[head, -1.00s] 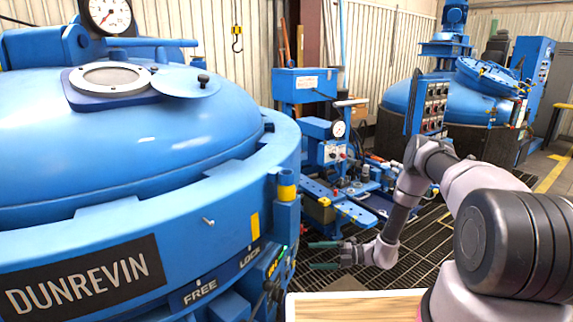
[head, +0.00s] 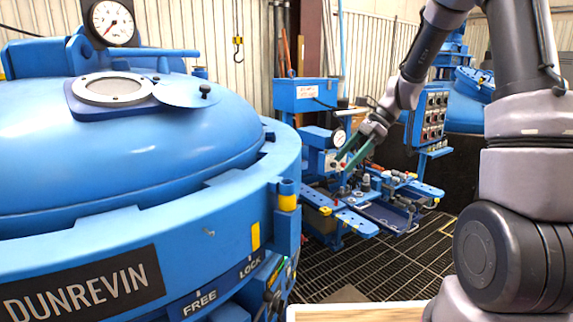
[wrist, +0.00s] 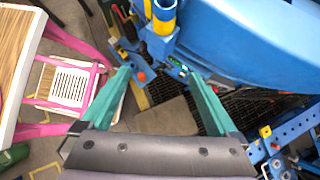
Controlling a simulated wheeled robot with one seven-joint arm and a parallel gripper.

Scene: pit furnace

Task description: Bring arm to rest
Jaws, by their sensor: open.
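My gripper (head: 344,166) has two green fingers and is raised in front of the blue machine behind the furnace in the head view. Its fingers point down and to the left. In the wrist view its fingers (wrist: 160,74) are spread apart with nothing between them. The grating and a grey floor plate show below and beyond the gap. My arm is bent high at the right of the head view, with its upper part cut off by the top edge.
The large blue pit furnace (head: 150,130) fills the left. A blue machine with a gauge (head: 338,137) stands in the middle, with a control panel (head: 428,115) to its right. Open grating (head: 390,270) lies in front. A wooden tabletop (head: 360,312) shows at the bottom edge.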

